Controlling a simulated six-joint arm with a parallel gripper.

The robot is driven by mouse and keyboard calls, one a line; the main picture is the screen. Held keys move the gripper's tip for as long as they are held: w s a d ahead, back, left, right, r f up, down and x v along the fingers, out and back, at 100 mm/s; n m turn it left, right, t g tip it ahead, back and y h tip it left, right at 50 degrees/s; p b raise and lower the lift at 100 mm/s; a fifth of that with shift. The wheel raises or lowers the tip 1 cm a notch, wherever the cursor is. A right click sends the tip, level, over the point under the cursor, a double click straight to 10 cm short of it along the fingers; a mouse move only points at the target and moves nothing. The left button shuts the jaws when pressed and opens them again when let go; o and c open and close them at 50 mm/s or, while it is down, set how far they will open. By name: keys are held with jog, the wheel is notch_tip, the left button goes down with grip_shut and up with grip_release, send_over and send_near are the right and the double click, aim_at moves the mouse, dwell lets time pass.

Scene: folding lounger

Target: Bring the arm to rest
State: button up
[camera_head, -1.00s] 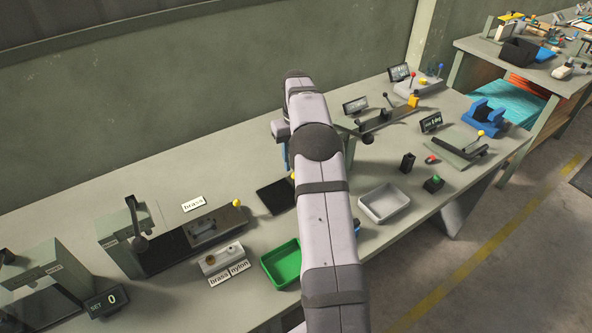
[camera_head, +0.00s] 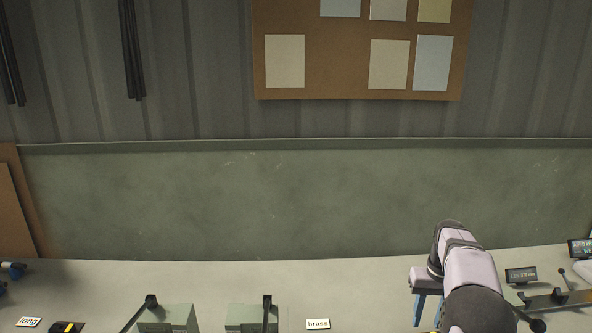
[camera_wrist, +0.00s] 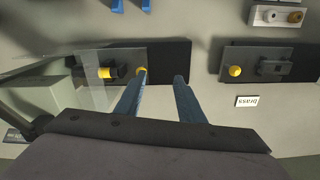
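My gripper (camera_wrist: 160,77) is open, its two blue fingers apart with nothing held between them. In the wrist view it hangs over the bench, above a dark fixture plate (camera_wrist: 174,62). A yellow knob (camera_wrist: 142,71) shows beside the left fingertip; I cannot tell whether they touch. In the head view my gripper (camera_head: 428,312) points down at the lower right, its fingertips near the bottom edge of the picture. My arm rises from the bottom edge there, and most of it is out of frame.
The bench (camera_head: 225,277) carries a "brass" label (camera_head: 318,324), a "long" label (camera_head: 29,322) and small displays (camera_head: 521,275). A second fixture with a yellow knob (camera_wrist: 235,71) stands right in the wrist view. A clear panel (camera_wrist: 97,82) stands left. The wall (camera_head: 270,205) rises behind.

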jog(key=s+a+r+n, duration=0.1)
jog(key=s+a, duration=1)
jog(key=a, duration=0.3)
jog(key=s+a+f, duration=0.1)
jog(key=s+a, duration=0.2)
jog(key=s, duration=0.5)
jog(key=s+a+f+n, duration=0.1)
jog(key=s+a, duration=0.3)
jog(key=s, duration=0.4)
jog(key=shift+s+a+f, duration=0.3)
jog(key=shift+f, duration=0.45)
